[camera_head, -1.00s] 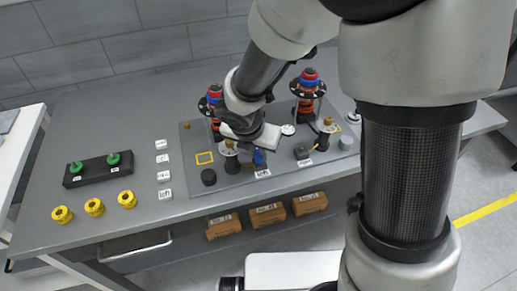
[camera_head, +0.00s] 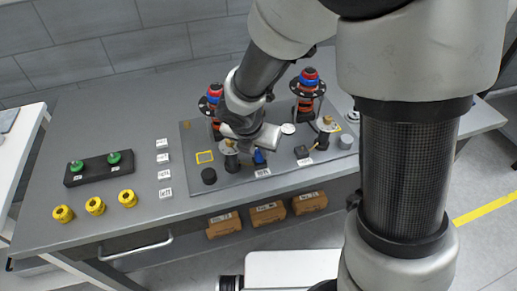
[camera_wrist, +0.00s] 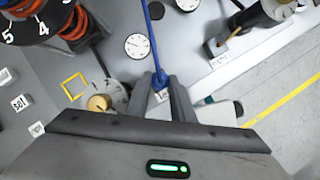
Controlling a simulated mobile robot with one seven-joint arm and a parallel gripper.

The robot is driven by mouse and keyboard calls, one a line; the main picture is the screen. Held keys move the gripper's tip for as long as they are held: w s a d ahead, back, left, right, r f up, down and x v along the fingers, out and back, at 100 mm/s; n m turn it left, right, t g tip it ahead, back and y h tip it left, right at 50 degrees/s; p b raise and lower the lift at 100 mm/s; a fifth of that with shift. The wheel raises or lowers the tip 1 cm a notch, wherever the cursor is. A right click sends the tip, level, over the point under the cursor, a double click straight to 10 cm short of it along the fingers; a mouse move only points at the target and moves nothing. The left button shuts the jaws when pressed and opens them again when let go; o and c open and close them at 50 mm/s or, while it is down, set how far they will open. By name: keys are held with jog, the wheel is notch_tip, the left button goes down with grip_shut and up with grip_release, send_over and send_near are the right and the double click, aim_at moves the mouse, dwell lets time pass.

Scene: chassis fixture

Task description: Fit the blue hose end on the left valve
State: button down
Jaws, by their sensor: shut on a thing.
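My gripper (camera_wrist: 160,92) is shut on the blue hose end (camera_wrist: 158,80), seen between the fingers in the wrist view. The blue hose (camera_wrist: 151,38) runs from there to the top edge of that view. In the head view the blue piece (camera_head: 259,157) shows just below my gripper (camera_head: 260,148), low over the grey plate. The left valve (camera_head: 229,158), dark with a brass top, stands just left of it. Its brass knob (camera_wrist: 99,102) and numbered disc lie left of the fingers in the wrist view. I cannot tell whether hose end and valve touch; the fingers hide the contact.
The right valve (camera_head: 323,138) stands to the right on the plate (camera_head: 285,178). Two tall orange-and-black reels (camera_head: 307,85) rise behind. A black cylinder (camera_head: 209,176) is at the front left. Yellow rings (camera_head: 95,206) and a black block with green knobs (camera_head: 98,171) lie farther left.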

jog(key=shift+f, duration=0.15)
jog(key=c, duration=1.5)
grip_release()
jog(key=shift+o, duration=0.2)
notch_tip(320, 180, up, 3)
jog(key=p, duration=0.3)
jog(key=shift+a, duration=0.1)
notch_tip(320, 180, up, 4)
jog(key=p, duration=0.4)
